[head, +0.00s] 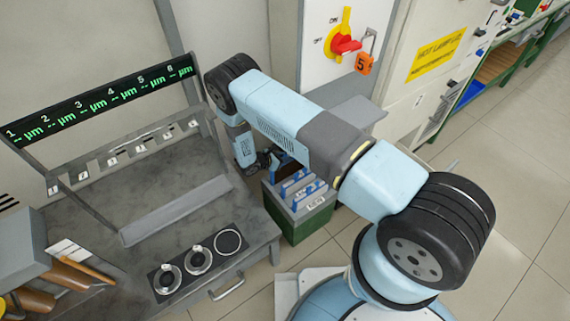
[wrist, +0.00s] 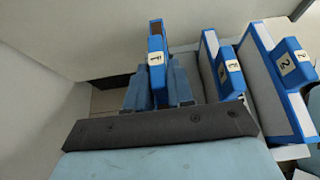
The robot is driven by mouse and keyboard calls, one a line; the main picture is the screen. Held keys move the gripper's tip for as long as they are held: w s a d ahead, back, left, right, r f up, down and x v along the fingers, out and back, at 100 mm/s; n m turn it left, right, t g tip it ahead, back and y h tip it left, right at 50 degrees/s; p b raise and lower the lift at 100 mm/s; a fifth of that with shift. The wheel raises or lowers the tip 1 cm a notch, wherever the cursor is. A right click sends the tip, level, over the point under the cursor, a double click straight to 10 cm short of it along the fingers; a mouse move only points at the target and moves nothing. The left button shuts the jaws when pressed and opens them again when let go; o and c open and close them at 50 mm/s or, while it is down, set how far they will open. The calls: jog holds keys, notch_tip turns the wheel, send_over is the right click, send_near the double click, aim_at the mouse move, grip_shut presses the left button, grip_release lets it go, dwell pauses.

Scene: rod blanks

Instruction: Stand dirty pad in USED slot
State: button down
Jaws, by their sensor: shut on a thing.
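My gripper (head: 264,162) is over the back left part of a green box (head: 309,222) beside the bench. In the wrist view its two blue-grey fingers (wrist: 160,88) are shut on a blue-framed pad (wrist: 157,45) with a white label and a brown strip at its top. The held pad's lower part is hidden by my gripper, so I cannot tell whether it touches the box. Two blue-framed pads with pale faces stand to its right, the nearer-to-centre one (wrist: 207,55) and one labelled 2 (wrist: 281,85). No USED marking is readable.
The grey bench (head: 180,195) on the left carries a green-lit display (head: 100,98), numbered tags and round dials (head: 198,260). A grey cabinet with a red and yellow switch (head: 345,45) stands behind the box. Tiled floor (head: 500,220) is clear on the right.

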aim_at(289, 166)
jog(key=shift+f, duration=1.95)
jog(key=c, duration=1)
grip_release()
